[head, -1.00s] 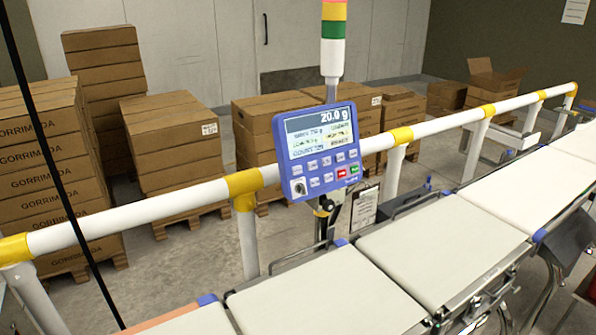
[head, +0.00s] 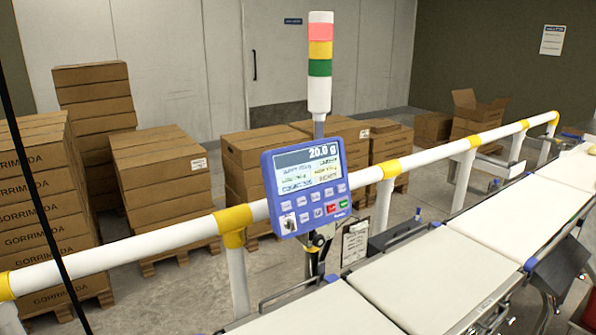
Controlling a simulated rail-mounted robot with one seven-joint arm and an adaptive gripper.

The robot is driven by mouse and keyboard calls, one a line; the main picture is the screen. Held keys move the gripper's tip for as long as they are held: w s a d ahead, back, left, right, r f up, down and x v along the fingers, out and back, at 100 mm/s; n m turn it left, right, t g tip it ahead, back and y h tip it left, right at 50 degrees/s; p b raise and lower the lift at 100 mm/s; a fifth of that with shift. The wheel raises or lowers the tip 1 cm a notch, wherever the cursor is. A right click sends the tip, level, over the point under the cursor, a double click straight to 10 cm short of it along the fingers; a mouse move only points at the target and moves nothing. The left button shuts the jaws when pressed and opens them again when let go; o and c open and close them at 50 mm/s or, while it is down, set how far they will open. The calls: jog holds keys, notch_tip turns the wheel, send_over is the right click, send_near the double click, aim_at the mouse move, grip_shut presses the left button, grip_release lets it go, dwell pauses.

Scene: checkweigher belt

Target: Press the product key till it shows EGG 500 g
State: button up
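The blue control panel (head: 309,188) stands on a post behind the belt, near the middle of the head view. Its screen (head: 308,168) reads 20.0 g on the top line; the smaller lines below are too blurred to read, so the product name cannot be told. Under the screen are rows of small pale blue keys (head: 316,201), with one red and one green key at the lower right and a round dark switch at the lower left. The key labels are too small to read. My gripper is not in view.
A white rail (head: 270,208) with yellow joints runs behind the panel. White belt sections (head: 425,276) run along the front right. A red, amber and green light tower (head: 319,62) rises above the panel. Stacked cartons (head: 160,175) stand on pallets behind the rail.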

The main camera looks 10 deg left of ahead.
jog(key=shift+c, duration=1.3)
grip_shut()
